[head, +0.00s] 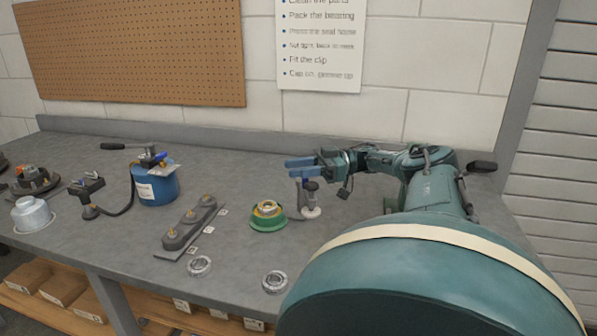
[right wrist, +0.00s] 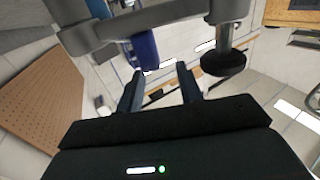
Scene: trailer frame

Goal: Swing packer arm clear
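The packer (head: 311,198) stands on the bench to the right of a green cone holding a gold ring (head: 268,213). It shows a grey rod, a dark round piece and a pale foot. In the right wrist view its grey arm (right wrist: 160,22) crosses the top, with a blue grip (right wrist: 145,50) and a black round pad (right wrist: 222,63). My right gripper (right wrist: 158,75) is open, its fingers apart, with the blue grip close to the left fingertip; I cannot tell whether they touch. In the head view my right gripper (head: 301,168) is at the packer's top. My left gripper is not in view.
On the grey bench (head: 350,225) are a blue grease can (head: 155,184), a grey plate with gold fittings (head: 190,222), silver rings (head: 275,281) and a silver cup (head: 32,214). A pegboard (head: 135,50) hangs behind. Bare bench lies in front of the packer.

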